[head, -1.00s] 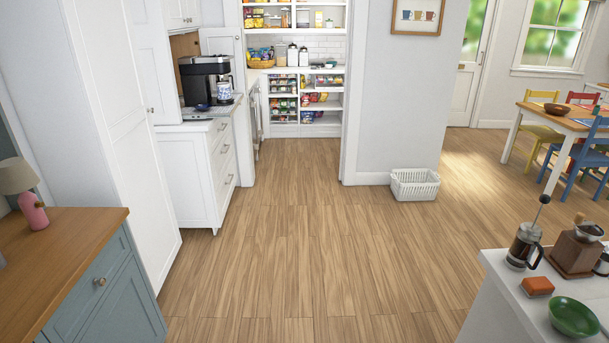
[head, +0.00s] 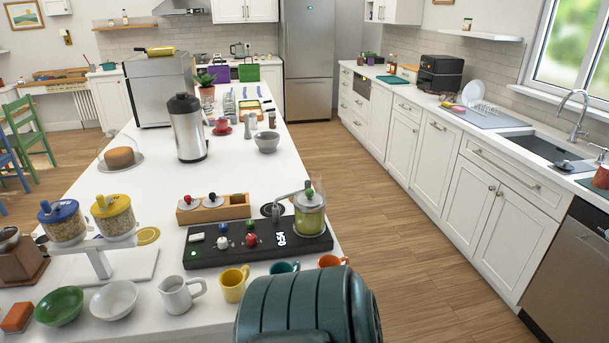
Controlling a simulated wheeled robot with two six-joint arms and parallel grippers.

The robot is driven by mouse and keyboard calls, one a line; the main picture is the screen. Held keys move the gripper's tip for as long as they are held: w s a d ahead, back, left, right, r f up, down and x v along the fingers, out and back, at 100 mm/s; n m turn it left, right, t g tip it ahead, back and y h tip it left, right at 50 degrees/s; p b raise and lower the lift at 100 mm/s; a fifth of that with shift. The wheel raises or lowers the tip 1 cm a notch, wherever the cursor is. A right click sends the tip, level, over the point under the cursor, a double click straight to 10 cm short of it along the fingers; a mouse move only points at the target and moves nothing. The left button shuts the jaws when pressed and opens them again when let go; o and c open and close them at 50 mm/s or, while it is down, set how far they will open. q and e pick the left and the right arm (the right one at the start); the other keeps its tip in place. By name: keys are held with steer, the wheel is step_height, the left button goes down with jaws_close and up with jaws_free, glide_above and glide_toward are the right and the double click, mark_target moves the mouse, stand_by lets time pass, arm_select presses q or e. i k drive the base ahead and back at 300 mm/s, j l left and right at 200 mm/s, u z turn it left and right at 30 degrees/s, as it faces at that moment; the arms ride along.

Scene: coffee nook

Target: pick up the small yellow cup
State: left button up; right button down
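A small yellow cup (head: 233,285) stands upright near the front edge of the long white island counter (head: 225,170). An orange cup (head: 331,261) is farther right. The teal and orange cups are partly hidden by a dark green ribbed object at the bottom. Neither of my grippers is in view.
The dark green ribbed rounded object (head: 300,310) stands in front of the island edge. Green (head: 59,306) and white (head: 114,299) bowls are to the left. Open wood floor (head: 420,250) lies right of the island.

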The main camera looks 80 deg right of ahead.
mark_target(231, 280)
steer(key=z, duration=2.35)
